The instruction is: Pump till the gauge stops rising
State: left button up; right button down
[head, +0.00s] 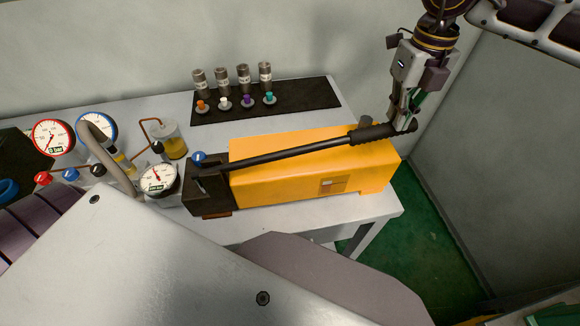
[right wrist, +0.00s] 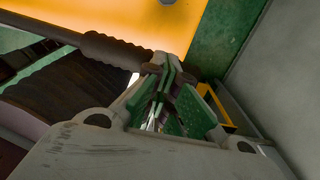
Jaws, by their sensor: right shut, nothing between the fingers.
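The yellow hand pump (head: 270,180) stands on the grey table with a dark block at its left end. Its long black lever (head: 290,151) lies low over the body, rising slightly to a ribbed grip at the right. A white-faced gauge (head: 158,179) is by the pump's left end; its exact reading is too small to tell. My right gripper (head: 408,122) is shut and empty at the lever's right end. The right wrist view shows the closed fingertips (right wrist: 166,80) beside the tip of the ribbed grip (right wrist: 117,50); whether they touch is unclear. My left gripper is not in view.
A red-rimmed gauge (head: 53,138) and a blue-rimmed gauge (head: 97,127) stand at the left, near a jar of amber liquid (head: 172,142). Several metal cylinders and coloured-top fittings sit on a black mat (head: 310,95). A wall (head: 500,170) stands to the right.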

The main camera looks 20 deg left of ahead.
jog(key=shift+r, duration=0.55)
notch_tip(320, 180, up, 7)
jog(key=s+a+p, duration=0.1)
jog(key=p, duration=0.2)
jog(key=shift+s+a, duration=0.15)
jog(key=shift+a, duration=0.25)
jog(key=shift+r, duration=0.1)
